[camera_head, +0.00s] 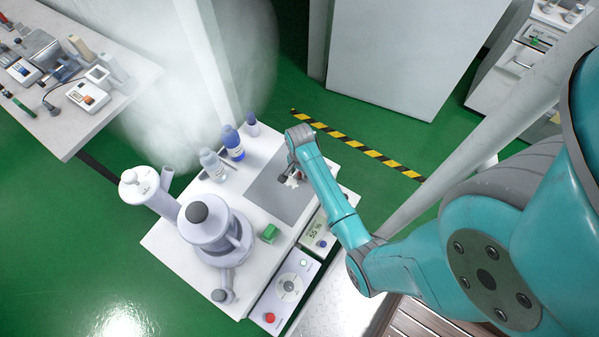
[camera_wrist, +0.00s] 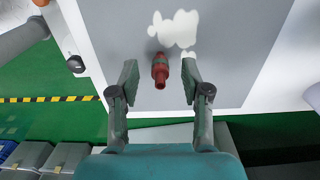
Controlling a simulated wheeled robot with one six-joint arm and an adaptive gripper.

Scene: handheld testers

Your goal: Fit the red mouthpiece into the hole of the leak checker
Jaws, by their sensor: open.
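The red mouthpiece (camera_wrist: 160,72) lies on the grey mat (camera_wrist: 235,40) in the wrist view, between the two fingers of my gripper (camera_wrist: 159,68). The fingers are open, with a gap on each side of it. In the head view my gripper (camera_head: 291,179) is low over the grey mat (camera_head: 285,203), and the arm hides most of the mouthpiece. I cannot tell for sure which device is the leak checker. A box with a display (camera_head: 315,233) and a panel with a dial and red button (camera_head: 288,288) sit at the table's right front. No hole is clear.
The white table (camera_head: 168,240) also holds a large grey-white apparatus (camera_head: 215,230), a green block (camera_head: 270,233) and several bottles, one a blue bottle (camera_head: 232,143). White patches (camera_wrist: 175,28) show on the mat by the mouthpiece. Another bench (camera_head: 75,125) stands at upper left.

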